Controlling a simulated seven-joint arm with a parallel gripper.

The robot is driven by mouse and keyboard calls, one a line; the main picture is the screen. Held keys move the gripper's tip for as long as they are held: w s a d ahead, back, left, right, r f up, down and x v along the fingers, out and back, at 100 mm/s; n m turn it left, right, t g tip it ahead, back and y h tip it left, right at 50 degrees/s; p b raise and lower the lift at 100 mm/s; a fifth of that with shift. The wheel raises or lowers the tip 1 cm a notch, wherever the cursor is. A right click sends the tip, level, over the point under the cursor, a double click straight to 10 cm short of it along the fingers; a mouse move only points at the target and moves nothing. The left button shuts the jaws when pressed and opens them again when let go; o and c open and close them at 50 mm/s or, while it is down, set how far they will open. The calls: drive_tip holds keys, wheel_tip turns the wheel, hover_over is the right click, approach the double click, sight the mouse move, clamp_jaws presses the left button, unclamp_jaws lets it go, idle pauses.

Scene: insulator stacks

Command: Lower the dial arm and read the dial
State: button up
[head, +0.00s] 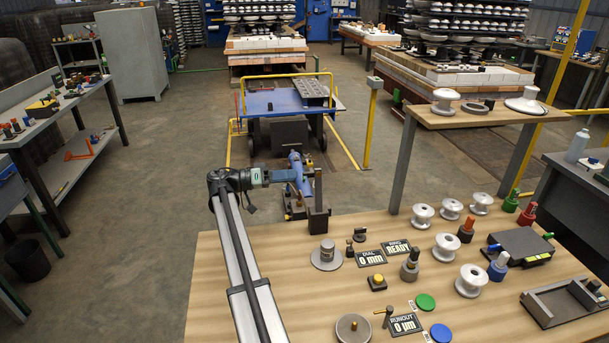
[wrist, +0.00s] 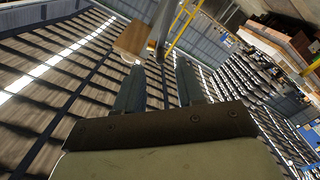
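The dial sign (head: 371,259) reads "DIAL 0 mm" and lies on the wooden bench. Left of it is a grey round base with a short stub (head: 326,254), and a small dark knobbed piece (head: 350,248) stands between them. A tall dark post (head: 318,192) rises from a block at the bench's back edge. I cannot tell which part is the dial arm. My gripper (wrist: 160,66) is open and empty in the wrist view, its two blue-grey fingers apart. In the head view my arm's end is beyond the back edge, left of the post; its fingers are unclear there.
Signs reading "RING READY" (head: 396,248) and "RUNOUT 0 µm" (head: 405,325) lie nearby. A yellow-topped button (head: 377,282) is in front of the dial sign. White spools (head: 472,280) and a raised shelf (head: 490,115) occupy the right. The bench's left front is mostly clear.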

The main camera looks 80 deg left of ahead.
sight(305, 174)
drive_tip(key=shift+w, duration=2.7)
drive_tip(key=shift+c, duration=0.3)
clamp_jaws()
